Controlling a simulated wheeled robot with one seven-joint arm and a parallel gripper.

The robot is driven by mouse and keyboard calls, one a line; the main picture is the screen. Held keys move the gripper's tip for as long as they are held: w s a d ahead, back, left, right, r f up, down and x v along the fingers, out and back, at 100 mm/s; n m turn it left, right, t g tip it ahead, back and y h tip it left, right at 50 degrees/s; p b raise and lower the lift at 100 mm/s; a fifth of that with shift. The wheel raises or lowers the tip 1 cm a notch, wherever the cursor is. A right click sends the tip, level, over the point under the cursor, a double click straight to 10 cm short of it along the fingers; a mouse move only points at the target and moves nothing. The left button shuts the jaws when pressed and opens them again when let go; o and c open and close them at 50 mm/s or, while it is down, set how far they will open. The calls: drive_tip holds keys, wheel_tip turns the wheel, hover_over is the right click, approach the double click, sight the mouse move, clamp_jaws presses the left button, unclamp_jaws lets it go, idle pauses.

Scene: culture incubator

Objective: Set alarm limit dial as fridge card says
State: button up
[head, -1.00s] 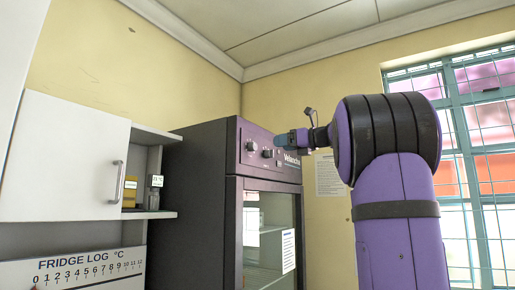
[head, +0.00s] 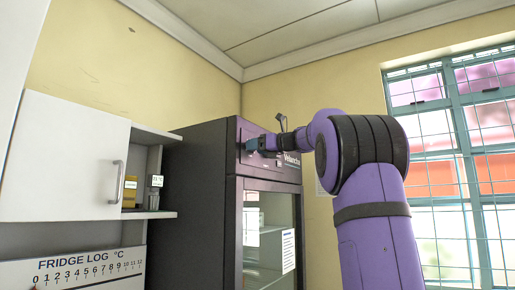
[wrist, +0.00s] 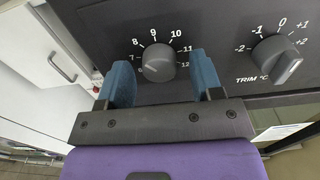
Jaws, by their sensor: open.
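The alarm limit dial (wrist: 159,65) is a grey round knob on the dark panel, with numbers from about 7 to 12 around it. Its pale pointer mark seems to face lower left, below 7. My gripper (wrist: 160,62) is open, with one blue finger left and one right of this knob; I cannot tell how far the fingertips reach along it. In the head view my gripper (head: 251,146) is at the front panel of the dark incubator (head: 203,190) and hides the dial. A white card (head: 289,250) hangs on the glass door; its print is too small to read.
A TRIM °C knob (wrist: 277,60) sits right of the dial, close to my right finger. A white cabinet (head: 65,155) and small shelf stand left. A FRIDGE LOG °C chart (head: 75,272), scaled 0 to 12, is lower left. A window is at right.

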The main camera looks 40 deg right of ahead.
drive_tip(key=c, duration=0.9)
drive_tip(key=shift+n, duration=0.3)
drive_tip(key=shift+d+n, duration=0.1)
drive_tip(key=shift+n, duration=7.5)
